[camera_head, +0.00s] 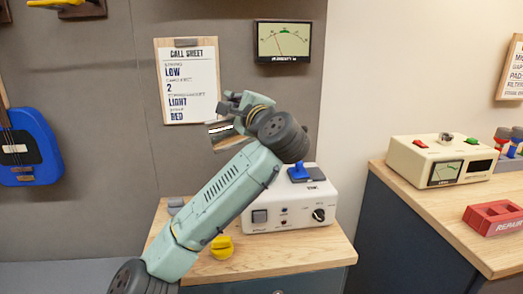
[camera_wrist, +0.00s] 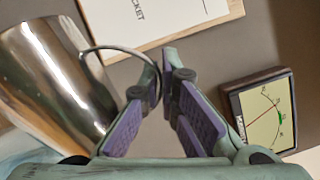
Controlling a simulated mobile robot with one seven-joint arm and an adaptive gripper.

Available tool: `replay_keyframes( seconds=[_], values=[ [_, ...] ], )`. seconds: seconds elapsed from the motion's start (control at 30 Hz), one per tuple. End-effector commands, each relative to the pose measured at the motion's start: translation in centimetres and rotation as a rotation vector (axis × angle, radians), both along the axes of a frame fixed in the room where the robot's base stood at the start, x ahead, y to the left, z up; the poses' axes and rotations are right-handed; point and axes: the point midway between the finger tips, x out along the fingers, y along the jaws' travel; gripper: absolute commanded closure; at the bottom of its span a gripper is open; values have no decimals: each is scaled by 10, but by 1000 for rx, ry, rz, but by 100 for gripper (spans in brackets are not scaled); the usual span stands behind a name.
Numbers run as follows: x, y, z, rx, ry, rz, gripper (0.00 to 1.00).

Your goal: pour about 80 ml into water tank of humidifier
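My gripper (camera_head: 236,106) is raised in front of the wall, above the left side of the wooden worktop. In the wrist view its fingers (camera_wrist: 160,72) are closed on the thin handle of a shiny metal jug (camera_wrist: 50,85). Only a small part of the jug (camera_head: 222,133) shows in the head view; my arm hides the rest. I cannot see any water inside it. A white box (camera_head: 285,215) with a black knob and a blue piece on top stands on the worktop, lower right of the gripper. It may be the humidifier; my wrist partly covers its top.
A humidity gauge (camera_head: 283,42) and a call sheet (camera_head: 187,82) hang on the wall close behind the gripper. A yellow object (camera_head: 221,247) lies on the worktop (camera_head: 290,260) beside my arm. A cream metered box (camera_head: 442,160) and a red block (camera_head: 494,217) sit on the right bench.

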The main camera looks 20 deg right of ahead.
Motion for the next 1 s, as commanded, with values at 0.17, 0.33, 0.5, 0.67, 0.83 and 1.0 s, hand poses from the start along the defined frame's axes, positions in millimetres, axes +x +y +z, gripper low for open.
replay_keyframes(
  seconds=[0.17, 0.33, 0.5, 0.67, 0.83, 1.0],
  values=[
    [-1, -1, 2, 12, -4, 0, 100],
    [-1, -2, 3, 23, -5, 1, 100],
    [-1, -3, 3, 36, -8, 1, 100],
    [-1, -4, 3, 48, -9, 0, 100],
    [-1, -5, 4, 60, -10, 0, 100],
    [-1, -7, 4, 72, -12, 0, 100]
  ],
)
